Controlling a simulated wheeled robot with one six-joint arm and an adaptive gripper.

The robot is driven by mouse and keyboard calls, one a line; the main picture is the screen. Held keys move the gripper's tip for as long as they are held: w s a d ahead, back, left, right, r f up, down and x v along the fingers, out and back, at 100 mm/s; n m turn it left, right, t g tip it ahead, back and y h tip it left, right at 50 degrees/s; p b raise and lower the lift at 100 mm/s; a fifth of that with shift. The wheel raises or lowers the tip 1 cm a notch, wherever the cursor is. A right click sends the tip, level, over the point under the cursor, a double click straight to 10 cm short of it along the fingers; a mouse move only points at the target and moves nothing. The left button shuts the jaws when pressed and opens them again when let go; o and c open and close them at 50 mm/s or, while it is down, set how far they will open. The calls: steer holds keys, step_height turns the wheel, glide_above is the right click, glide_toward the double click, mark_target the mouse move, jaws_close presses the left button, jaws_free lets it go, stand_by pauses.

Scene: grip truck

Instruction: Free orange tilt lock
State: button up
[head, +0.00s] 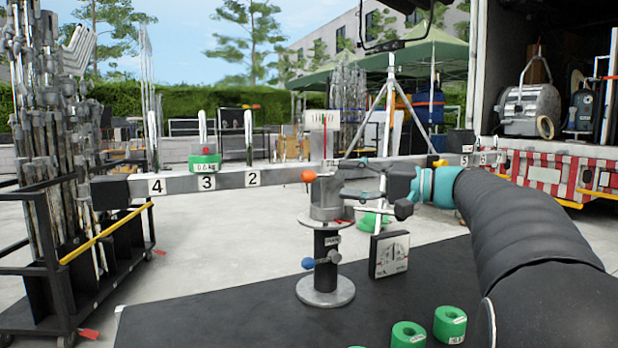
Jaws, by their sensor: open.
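The fingers are open and appear empty, to the right of the orange knob and overlapping the head's right edge in the picture. I cannot tell whether they touch the head. The beam looks nearly level and carries number labels. A green weight (204,162) sits on it near label 3.
A blue knob (308,263) is lower on the stand's post. A dial gauge (389,254) and several green weights (408,335) are on the black table (235,318). A cart of metal stands (45,190) is at left. A truck with a red-and-white bumper (545,175) is at right.

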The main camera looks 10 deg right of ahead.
mark_target(315, 177)
steer(key=x, duration=0.9)
jaws_close()
